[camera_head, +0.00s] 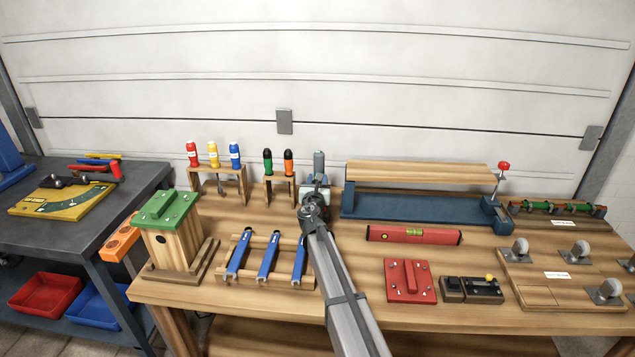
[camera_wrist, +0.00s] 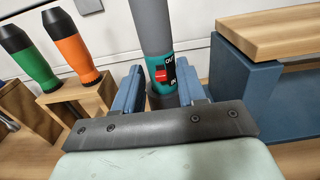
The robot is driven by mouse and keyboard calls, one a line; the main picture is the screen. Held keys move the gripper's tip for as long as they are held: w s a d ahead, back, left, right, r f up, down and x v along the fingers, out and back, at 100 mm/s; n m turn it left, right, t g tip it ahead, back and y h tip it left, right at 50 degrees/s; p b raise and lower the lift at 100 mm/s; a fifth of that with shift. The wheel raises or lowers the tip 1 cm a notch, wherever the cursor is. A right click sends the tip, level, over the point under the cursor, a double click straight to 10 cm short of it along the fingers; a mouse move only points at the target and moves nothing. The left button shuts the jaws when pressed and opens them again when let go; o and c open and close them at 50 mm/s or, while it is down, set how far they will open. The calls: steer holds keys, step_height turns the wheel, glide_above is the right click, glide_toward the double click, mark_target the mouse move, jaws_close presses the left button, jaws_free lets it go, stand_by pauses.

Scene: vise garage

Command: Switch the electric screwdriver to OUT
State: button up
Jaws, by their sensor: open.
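The electric screwdriver (camera_wrist: 155,35) stands upright, with a grey upper body and a teal band. Its switch (camera_wrist: 161,76) shows red beside black on the band, with small white lettering above and below that is partly cut off or hidden. In the head view the grey top of the screwdriver (camera_head: 319,162) shows behind my gripper (camera_head: 316,193). In the wrist view my gripper (camera_wrist: 160,85) is open, with one blue finger on each side of the screwdriver's lower body. I cannot tell whether the fingers touch it. The screwdriver's lower end is hidden.
A wooden rack with green (camera_wrist: 16,52) and orange (camera_wrist: 70,48) handled tools stands close on the left. A blue vise (camera_head: 400,205) holding a wooden board (camera_head: 420,172) stands close on the right.

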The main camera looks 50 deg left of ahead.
steer(key=v, duration=1.4)
steer(key=shift+w, duration=0.1)
